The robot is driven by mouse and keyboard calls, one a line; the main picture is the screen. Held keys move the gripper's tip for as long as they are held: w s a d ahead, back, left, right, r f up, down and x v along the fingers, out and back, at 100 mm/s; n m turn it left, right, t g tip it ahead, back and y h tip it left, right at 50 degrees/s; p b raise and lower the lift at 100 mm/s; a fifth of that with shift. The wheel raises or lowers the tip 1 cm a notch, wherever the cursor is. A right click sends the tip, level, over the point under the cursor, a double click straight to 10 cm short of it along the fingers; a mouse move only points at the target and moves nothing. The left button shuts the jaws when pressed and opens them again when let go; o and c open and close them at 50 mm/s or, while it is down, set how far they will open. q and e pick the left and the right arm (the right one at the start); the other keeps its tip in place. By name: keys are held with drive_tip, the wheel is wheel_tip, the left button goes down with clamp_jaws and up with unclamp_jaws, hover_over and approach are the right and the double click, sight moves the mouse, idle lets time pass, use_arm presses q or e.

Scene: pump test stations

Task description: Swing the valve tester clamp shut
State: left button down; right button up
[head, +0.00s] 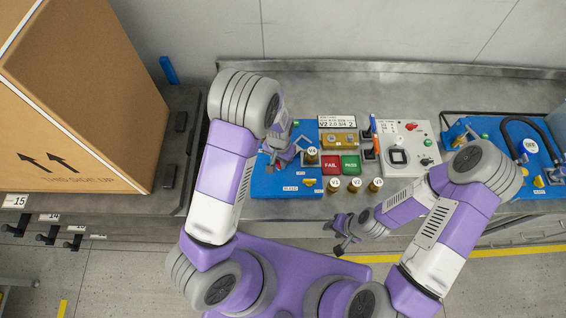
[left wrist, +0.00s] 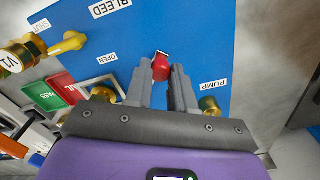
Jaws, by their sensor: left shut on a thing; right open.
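The valve tester is a blue plate (head: 265,187) on the bench in the head view. The plate (left wrist: 210,35) also shows in the left wrist view, with BLEED, OPEN and PUMP labels. My left gripper (left wrist: 160,80) is shut on a red-tipped clamp handle (left wrist: 161,66), near the OPEN label. In the head view my left gripper (head: 284,156) is over the plate, and my arm hides much of the clamp. My right gripper (head: 342,244) is open and empty before the bench.
A red FAIL pad (head: 330,164) and green PASS pad (head: 350,164) lie right of the plate. Several brass valves (head: 354,185) stand in front of them. A grey control box (head: 404,146) and another blue station (head: 505,140) are further right. A large cardboard box (head: 75,110) stands left.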

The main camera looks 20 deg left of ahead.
use_arm(q)
drive_tip(key=shift+w+a+m+b, duration=0.25)
drive_tip(key=shift+a+m+b, duration=0.15)
drive_tip(key=shift+m, duration=0.5)
drive_tip(key=m, duration=0.2)
drive_tip(key=w+a+m+b, duration=0.1)
drive_tip(key=shift+w+a+m, duration=0.15)
drive_tip(key=shift+m, duration=0.25)
drive_tip(key=shift+w+a+m+b, duration=0.2)
drive_tip(key=shift+w+m+b, duration=0.25)
drive_tip(key=shift+m, duration=0.5)
drive_tip(key=shift+w+a+m+b, duration=0.2)
drive_tip(key=shift+w+m+b, duration=0.15)
drive_tip(key=shift+m, duration=0.6)
drive_tip(key=shift+w+r, duration=0.1)
drive_tip(key=c, duration=1)
unclamp_jaws()
drive_tip(key=shift+o, duration=0.2)
wheel_tip(320, 180, up, 8)
drive_tip(key=shift+f, duration=0.25)
